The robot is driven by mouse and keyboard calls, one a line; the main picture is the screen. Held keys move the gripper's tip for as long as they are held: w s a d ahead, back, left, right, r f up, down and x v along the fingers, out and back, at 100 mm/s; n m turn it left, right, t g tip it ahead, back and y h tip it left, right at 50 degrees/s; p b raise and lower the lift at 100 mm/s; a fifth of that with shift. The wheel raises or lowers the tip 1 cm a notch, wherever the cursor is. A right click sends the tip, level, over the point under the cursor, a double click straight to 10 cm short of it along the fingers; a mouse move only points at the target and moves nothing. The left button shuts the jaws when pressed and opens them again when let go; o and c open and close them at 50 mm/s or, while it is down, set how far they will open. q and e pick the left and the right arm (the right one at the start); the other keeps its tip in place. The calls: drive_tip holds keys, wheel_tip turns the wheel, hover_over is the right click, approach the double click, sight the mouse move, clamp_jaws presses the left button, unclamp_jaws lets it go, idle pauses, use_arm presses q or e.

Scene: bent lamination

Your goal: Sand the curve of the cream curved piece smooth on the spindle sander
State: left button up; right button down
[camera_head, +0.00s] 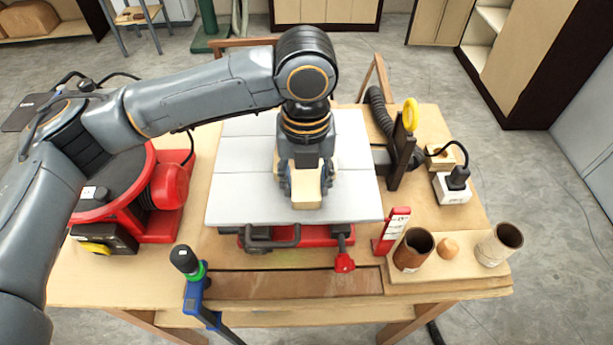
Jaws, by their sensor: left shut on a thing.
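The cream curved piece (307,194) is in my left gripper (307,178), which is shut on it over the middle of the grey table top. Only a small block-like part of the piece shows below the fingers; its curve is hidden. The spindle sander (235,200) has a wide light-grey top and a red base. I cannot make out its spindle, which may be behind my gripper and wrist. I cannot tell whether the piece touches the top or a spindle. My right gripper is not in view.
A red machine (165,188) stands at the left of the wooden bench (180,285). A blue clamp (196,292) stands at the front edge. Two sleeves (413,250) (500,244) stand on a board at right. A black hose (380,112) and a plugged socket (452,189) are at right.

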use_arm(q)
drive_tip(key=shift+s+r+p, duration=0.2)
drive_tip(key=shift+s+p, duration=0.15)
drive_tip(key=shift+s+r+p, duration=0.2)
drive_tip(key=shift+s+p, duration=0.35)
drive_tip(key=shift+s, duration=0.45)
drive_tip(key=shift+s+r+p, duration=0.2)
drive_tip(key=shift+s+p, duration=0.35)
drive_tip(key=shift+s, duration=0.65)
